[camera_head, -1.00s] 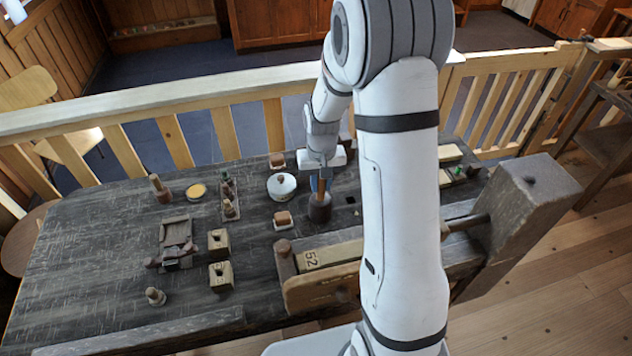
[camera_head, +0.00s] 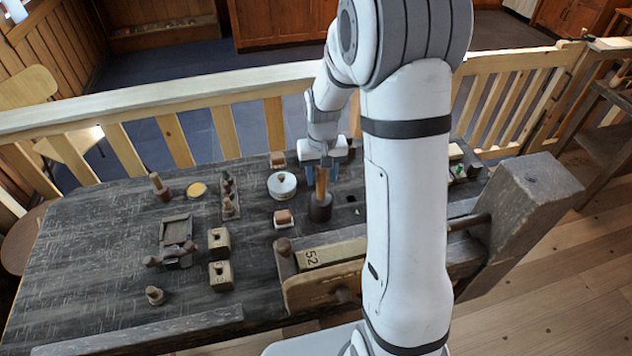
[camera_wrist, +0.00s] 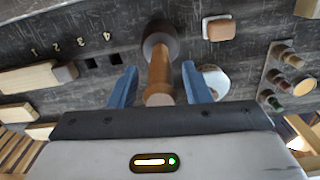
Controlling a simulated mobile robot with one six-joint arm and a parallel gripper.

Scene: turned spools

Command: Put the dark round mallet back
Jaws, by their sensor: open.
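The mallet has a dark round head (camera_head: 320,208) and a lighter wooden handle (camera_head: 321,183). It stands head-down on the dark bench with its handle up. In the wrist view its head (camera_wrist: 160,40) lies beyond the handle (camera_wrist: 160,78), which points toward me. My gripper (camera_head: 322,180) is over it with blue fingers apart, one on each side of the handle. In the wrist view the open gripper (camera_wrist: 159,72) shows gaps between both fingers and the handle. Two square dark holes (camera_wrist: 90,63) beside the numbers 3 and 4 are empty.
A white lidded pot (camera_head: 282,185) and a small block on a white dish (camera_head: 283,218) stand left of the mallet. Pale wooden bars (camera_wrist: 28,77) lie near numbers 1 and 2. A long block marked 52 (camera_head: 330,254) is in front. My arm hides bench to the right.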

